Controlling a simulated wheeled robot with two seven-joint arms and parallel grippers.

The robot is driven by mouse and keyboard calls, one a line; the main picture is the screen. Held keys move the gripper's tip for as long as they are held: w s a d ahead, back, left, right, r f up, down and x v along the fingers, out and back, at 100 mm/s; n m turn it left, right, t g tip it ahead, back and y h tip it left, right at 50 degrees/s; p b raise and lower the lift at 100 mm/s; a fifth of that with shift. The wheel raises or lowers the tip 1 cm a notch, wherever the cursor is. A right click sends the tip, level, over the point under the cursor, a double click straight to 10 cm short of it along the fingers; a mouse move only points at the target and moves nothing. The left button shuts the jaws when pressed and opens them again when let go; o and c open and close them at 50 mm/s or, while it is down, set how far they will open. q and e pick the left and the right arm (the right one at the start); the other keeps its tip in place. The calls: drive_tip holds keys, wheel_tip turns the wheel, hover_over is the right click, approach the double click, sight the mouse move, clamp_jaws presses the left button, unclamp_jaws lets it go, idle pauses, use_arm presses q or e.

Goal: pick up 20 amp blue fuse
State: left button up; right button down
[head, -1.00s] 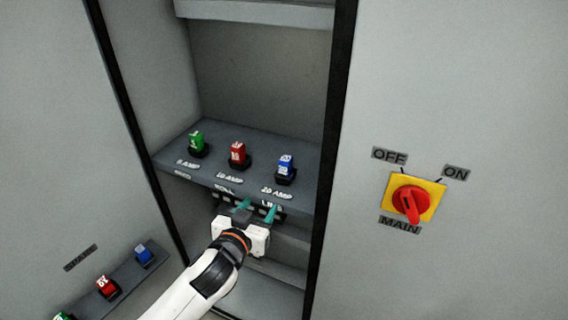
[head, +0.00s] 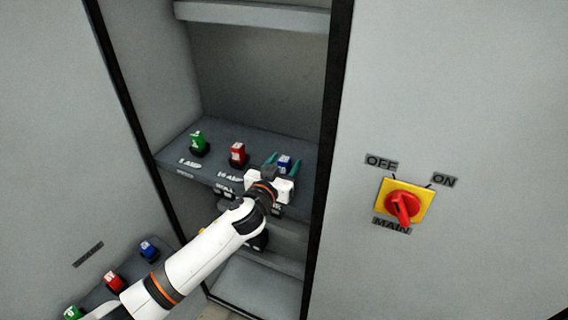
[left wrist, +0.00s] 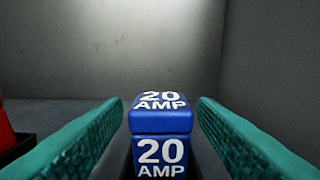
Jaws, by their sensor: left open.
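The blue 20 amp fuse (head: 285,162) stands upright in the right-hand place on the cabinet shelf. In the left wrist view the fuse (left wrist: 160,127) shows its "20 AMP" label on the top and front faces. My left gripper (head: 283,163) is open, with one teal finger on each side of the fuse. In the left wrist view a gap shows between the fuse and each finger of the gripper (left wrist: 161,125). The lower part of the fuse in the head view is hidden behind my gripper. My right gripper is not in view.
A red fuse (head: 238,153) and a green fuse (head: 198,143) stand to the left on the shelf (head: 218,156). Spare blue (head: 149,250), red (head: 114,280) and green fuses sit on a ledge at lower left. A red main switch (head: 403,205) is on the right panel.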

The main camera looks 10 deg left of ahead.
use_arm(q)
drive_tip(key=shift+x, duration=1.15)
drive_tip(key=shift+s, duration=0.1)
drive_tip(key=c, duration=1.1)
